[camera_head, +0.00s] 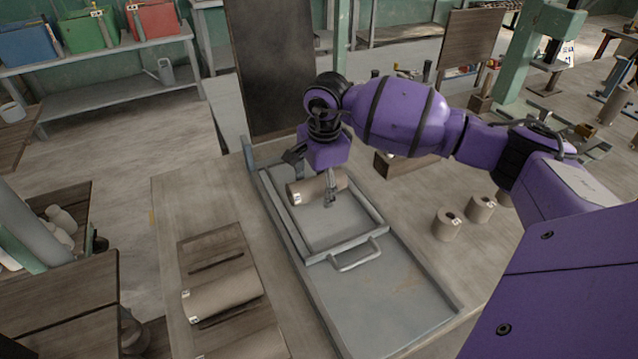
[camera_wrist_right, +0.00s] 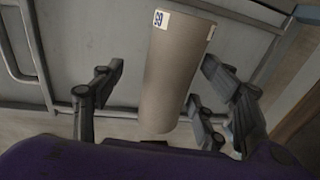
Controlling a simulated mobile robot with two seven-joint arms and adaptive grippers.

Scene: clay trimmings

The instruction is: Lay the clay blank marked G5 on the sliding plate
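The clay blank marked G5 (camera_head: 308,190) is a grey-brown cylinder with white labels at one end. It lies on its side over the framed sliding plate (camera_head: 350,222), which has a metal handle (camera_head: 357,257) on its near side. My right gripper (camera_head: 318,178) is above the blank with its fingers spread either side of it. In the wrist view the blank (camera_wrist_right: 175,85) is between the fingers, with a clear gap on the left finger's side. The blank's underside contact is hidden. My left gripper is not in view.
A wooden rack (camera_head: 203,252) on the left of the table holds another labelled blank (camera_head: 222,294). Two short cylinders (camera_head: 447,226) (camera_head: 481,209) stand to the right. A dark upright panel (camera_head: 268,65) rises behind the plate. The near metal bed (camera_head: 380,300) is clear.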

